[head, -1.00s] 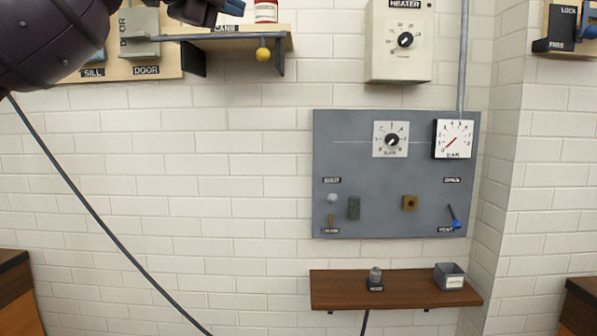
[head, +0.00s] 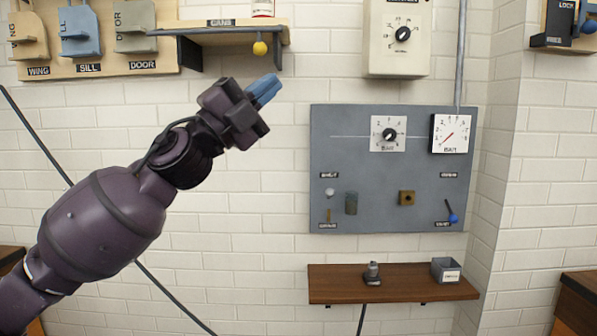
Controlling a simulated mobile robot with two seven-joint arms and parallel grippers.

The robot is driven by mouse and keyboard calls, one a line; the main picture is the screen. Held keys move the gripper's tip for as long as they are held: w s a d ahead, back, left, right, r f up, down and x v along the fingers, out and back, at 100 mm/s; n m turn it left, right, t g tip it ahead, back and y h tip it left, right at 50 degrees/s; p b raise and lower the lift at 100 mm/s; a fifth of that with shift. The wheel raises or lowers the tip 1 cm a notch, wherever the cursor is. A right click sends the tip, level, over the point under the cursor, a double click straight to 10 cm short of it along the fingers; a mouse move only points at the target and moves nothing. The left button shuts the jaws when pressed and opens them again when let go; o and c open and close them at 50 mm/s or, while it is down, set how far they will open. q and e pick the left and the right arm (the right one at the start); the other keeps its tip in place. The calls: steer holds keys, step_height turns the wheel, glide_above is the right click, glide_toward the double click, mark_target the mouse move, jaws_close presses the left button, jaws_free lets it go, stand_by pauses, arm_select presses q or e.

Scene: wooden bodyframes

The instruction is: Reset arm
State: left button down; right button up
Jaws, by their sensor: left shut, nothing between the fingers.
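My left arm comes in from the lower left, and my left gripper (head: 265,90) is in front of the white brick wall. Its blue fingers are shut and empty, pointing up and right. It is below the cans shelf and to the left of the grey panel, apart from both in the picture. My right gripper is not in view.
The grey panel (head: 345,125) carries a dial, a gauge, and a blue-tipped lever (head: 452,217). Below it is a brown shelf (head: 412,288) with a grey box (head: 446,270). The cans shelf (head: 225,34) has a yellow ball (head: 260,48) under it. A heater box (head: 385,60) hangs above.

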arm_select(q)
steer(key=w+a+f+n+t+y, duration=0.1)
steer(key=a+f+n+t+y, duration=0.15)
steer(key=f+n+y, duration=0.4)
steer(key=w+a+f+n+t+y, duration=0.1)
steer(key=w+a+f+n+t, duration=0.2)
steer(key=f, duration=0.6)
steer(key=a+f+n+t+y, duration=0.2)
steer(key=f+n+t+y, duration=0.15)
steer(key=f+n, duration=0.3)
steer(key=s+a+f+n+g+y, duration=0.1)
steer(key=s+a+f+n+y, duration=0.15)
steer(key=f, duration=0.75)
steer(key=s+a+f+n+g+y, duration=0.1)
steer(key=s+a+f+n+y, duration=0.2)
steer(key=f, duration=0.6)
steer(key=s+a+f+n+g+y, duration=0.2)
steer(key=s+a+f+n, duration=0.1)
steer(key=s+f, duration=0.7)
steer(key=s+a+f+n+g+y, duration=0.2)
steer(key=s+a+f+n+g, duration=0.1)
steer(key=s+f, duration=0.7)
steer(key=s+a+f+n+g+y, duration=0.2)
steer(key=s+a+f+n, duration=0.1)
steer(key=s+f, duration=0.7)
steer(key=shift+a+g, duration=0.25)
steer(key=shift+g, duration=0.05)
